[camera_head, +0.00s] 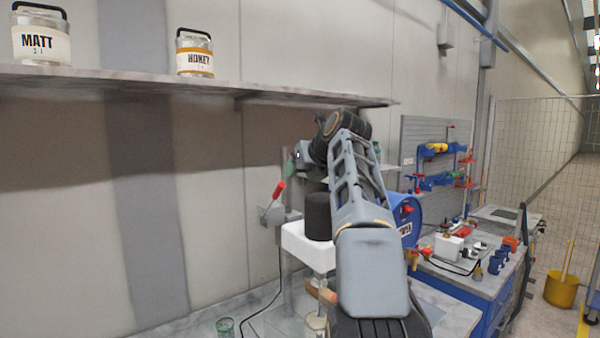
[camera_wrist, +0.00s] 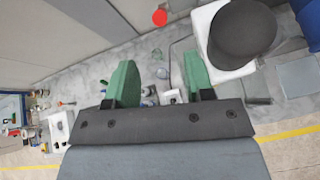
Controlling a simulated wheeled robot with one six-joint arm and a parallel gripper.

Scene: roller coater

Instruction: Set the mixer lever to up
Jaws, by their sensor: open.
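The mixer (camera_head: 300,243) has a white body with a black cylinder (camera_head: 318,217) on top; both also show at the upper right of the wrist view. A lever with a red handle (camera_head: 279,190) stands at the mixer's left, on a grey box (camera_head: 277,228). It slants up and to the right. A round red end (camera_wrist: 160,17), apparently this handle, shows at the top of the wrist view. My gripper (camera_wrist: 158,78) has two green fingers, spread apart with nothing between them. In the head view, a green finger (camera_head: 289,168) shows just above the red handle, apparently apart from it.
A shelf (camera_head: 200,80) with a MATT jar (camera_head: 41,36) and a HONEY jar (camera_head: 194,53) runs along the wall above. A blue drum (camera_head: 408,222) stands right of my arm. A cluttered workbench lies further right.

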